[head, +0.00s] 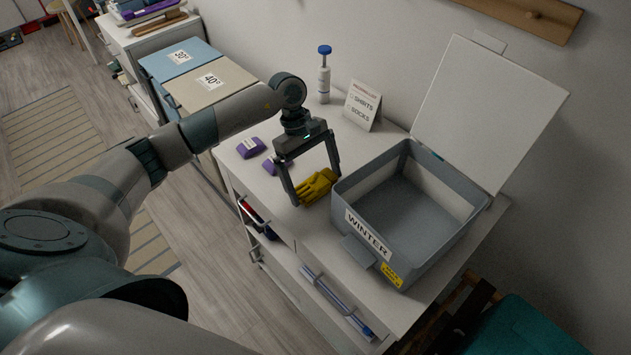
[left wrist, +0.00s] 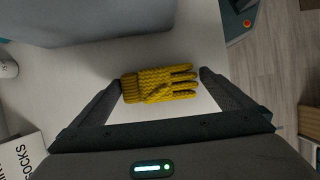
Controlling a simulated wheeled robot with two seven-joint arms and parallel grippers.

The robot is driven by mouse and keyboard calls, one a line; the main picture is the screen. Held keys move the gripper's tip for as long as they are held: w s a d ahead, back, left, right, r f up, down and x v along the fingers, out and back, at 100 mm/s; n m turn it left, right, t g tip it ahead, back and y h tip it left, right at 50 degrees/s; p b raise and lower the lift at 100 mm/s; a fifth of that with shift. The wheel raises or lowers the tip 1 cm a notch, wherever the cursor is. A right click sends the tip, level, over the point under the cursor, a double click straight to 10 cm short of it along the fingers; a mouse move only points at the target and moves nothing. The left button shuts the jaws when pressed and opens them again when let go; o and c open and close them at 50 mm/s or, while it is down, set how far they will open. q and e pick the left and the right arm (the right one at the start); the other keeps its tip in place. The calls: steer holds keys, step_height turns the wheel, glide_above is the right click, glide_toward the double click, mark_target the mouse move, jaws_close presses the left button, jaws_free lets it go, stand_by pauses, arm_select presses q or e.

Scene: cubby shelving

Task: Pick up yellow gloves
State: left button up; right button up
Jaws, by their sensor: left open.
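The yellow gloves (head: 316,186) lie on the white cabinet top, left of the grey WINTER box (head: 350,206). In the left wrist view the yellow gloves (left wrist: 160,84) lie flat, fingers pointing right, between the two fingertips. My left gripper (head: 317,188) is open, pointing down, with one finger on each side of the gloves. Its fingers also show in the left wrist view (left wrist: 160,78), apart, with nothing gripped. I cannot tell whether the fingertips touch the cabinet top. My right gripper is not in view.
The WINTER box is open and looks empty, its lid (head: 487,110) raised behind. Purple packets (head: 251,147) lie left of the gripper. A blue-capped bottle (head: 323,80) and a SHIRTS/SOCKS sign (head: 362,105) stand behind. Blue (head: 180,58) and beige boxes (head: 209,84) are farther left.

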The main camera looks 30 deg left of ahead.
mark_target(316, 182)
arm_select(q)
steer(key=shift+d+f, duration=0.15)
steer(key=shift+f, duration=0.2)
steer(key=c, duration=0.7)
steer(key=shift+r, duration=0.15)
steer(key=shift+r, duration=0.25)
step_height(316, 182, up, 8)
steer(key=b, duration=0.4)
steer(key=shift+r, duration=0.65)
